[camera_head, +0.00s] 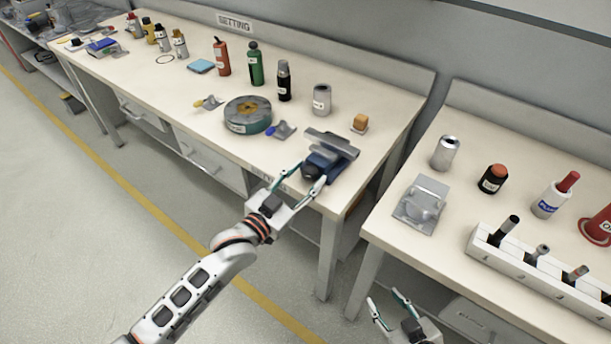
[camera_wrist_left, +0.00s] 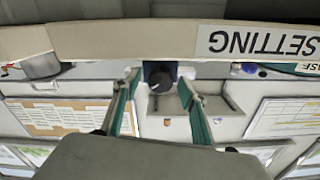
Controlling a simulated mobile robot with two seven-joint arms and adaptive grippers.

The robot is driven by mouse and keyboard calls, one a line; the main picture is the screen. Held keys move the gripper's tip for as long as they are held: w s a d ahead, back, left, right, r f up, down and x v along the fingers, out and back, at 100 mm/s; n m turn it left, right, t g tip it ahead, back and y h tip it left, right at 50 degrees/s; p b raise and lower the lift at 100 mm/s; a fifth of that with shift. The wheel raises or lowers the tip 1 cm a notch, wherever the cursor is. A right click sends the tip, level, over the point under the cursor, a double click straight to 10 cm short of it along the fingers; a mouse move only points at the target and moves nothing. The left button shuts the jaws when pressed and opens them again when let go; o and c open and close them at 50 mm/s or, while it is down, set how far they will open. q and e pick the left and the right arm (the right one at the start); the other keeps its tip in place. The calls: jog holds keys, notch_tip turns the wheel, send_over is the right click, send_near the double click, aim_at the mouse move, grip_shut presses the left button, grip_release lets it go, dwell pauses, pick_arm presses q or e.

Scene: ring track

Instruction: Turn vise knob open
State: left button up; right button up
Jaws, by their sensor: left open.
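A dark blue vise (camera_head: 342,147) with grey metal jaws sits at the front right corner of the left workbench. Its dark round knob (camera_head: 308,173) faces the front edge. My left gripper (camera_head: 300,177) is open, with its two teal fingers on either side of the knob. In the left wrist view, which is upside down, the knob (camera_wrist_left: 161,85) shows between the spread fingers (camera_wrist_left: 158,82). I cannot tell whether they touch it. My right gripper (camera_head: 384,298) is open and empty at the bottom edge, in front of the right workbench.
A round green-grey container (camera_head: 248,125) and a small blue-handled clamp (camera_head: 281,130) stand left of the vise. An orange block (camera_head: 360,122) is behind it. The right workbench (camera_head: 461,194) carries a grey metal fixture (camera_head: 422,203) and a white rack (camera_head: 556,285).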

pick_arm(q)
jog(key=c, duration=1.1)
jog(key=shift+r+n+p, duration=0.15)
jog(key=shift+n+p, duration=0.25)
jog(key=shift+p, duration=0.15)
jog(key=shift+n, duration=0.4)
jog(key=o, duration=1.1)
